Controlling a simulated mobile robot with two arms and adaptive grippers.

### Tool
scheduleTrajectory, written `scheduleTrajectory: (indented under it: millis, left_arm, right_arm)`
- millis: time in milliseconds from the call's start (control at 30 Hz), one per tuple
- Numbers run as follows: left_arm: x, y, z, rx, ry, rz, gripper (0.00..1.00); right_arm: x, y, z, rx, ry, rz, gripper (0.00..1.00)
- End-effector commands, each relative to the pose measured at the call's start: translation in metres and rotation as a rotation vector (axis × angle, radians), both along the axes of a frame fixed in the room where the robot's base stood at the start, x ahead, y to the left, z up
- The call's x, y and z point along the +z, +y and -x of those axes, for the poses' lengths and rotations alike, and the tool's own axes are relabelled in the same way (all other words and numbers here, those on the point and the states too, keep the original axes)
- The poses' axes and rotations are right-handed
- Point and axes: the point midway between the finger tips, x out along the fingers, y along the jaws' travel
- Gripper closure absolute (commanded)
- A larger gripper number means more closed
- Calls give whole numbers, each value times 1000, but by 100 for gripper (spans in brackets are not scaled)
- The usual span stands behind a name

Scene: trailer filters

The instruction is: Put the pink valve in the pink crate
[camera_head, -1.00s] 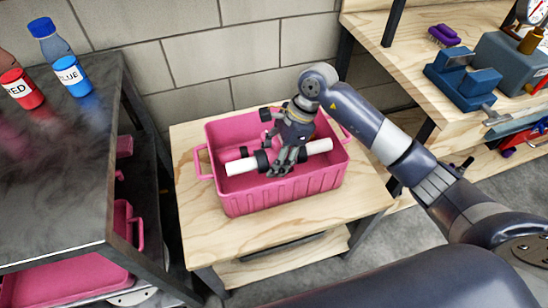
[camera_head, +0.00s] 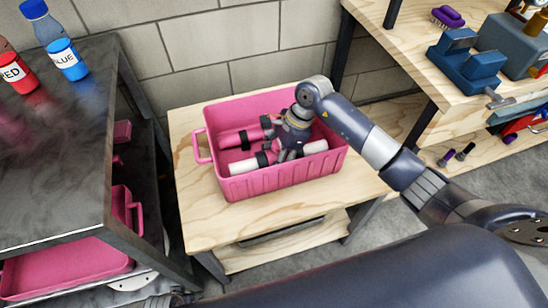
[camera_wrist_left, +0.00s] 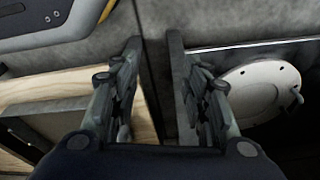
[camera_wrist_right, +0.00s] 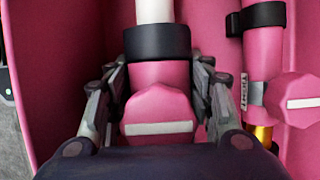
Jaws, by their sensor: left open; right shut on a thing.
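The pink crate (camera_head: 285,181) stands on a small wooden table. My right gripper (camera_head: 288,152) reaches down into it and is shut on a pink valve with white pipe ends and black collars (camera_head: 243,167). The held valve lies low inside the crate near its front wall; whether it touches the floor I cannot tell. In the right wrist view the fingers flank its pink body (camera_wrist_right: 157,105). A second pink valve (camera_head: 236,138) lies behind it in the crate, and also shows in the right wrist view (camera_wrist_right: 263,60). My left gripper (camera_wrist_left: 153,50) is open and empty.
A dark metal cart (camera_head: 60,170) with red (camera_head: 15,72) and blue (camera_head: 66,58) bottles stands left. Another pink crate (camera_head: 75,265) sits on its lower shelf. A wooden workbench with a blue vise (camera_head: 468,65) is at right. A block wall is behind.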

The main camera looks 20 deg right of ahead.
Motion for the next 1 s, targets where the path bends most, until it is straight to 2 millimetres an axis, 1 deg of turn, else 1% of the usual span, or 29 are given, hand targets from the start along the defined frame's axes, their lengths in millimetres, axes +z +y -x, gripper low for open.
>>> scheduleTrajectory:
  millis: [33,67,100,567,667,800,1000]
  left_arm:
    - [3,0,-2,0,-5,1,57]
    - [5,-1,-3,0,-9,2,57]
    - [6,-1,-5,0,-15,3,57]
    - [7,-1,-5,0,-16,3,57]
    - [0,1,-1,0,-9,1,57]
    - [-12,0,4,-3,-3,2,57]
    - [-22,1,11,-4,5,0,57]
  right_arm:
    - [0,0,0,0,0,0,47]
    - [0,0,0,0,0,0,40]
    - [0,0,0,0,0,0,32]
    - [2,0,0,0,0,0,32]
    - [16,-7,-2,-2,-5,2,32]
    - [45,-18,-2,-1,-6,2,32]
    - [84,-34,-2,-1,-4,2,32]
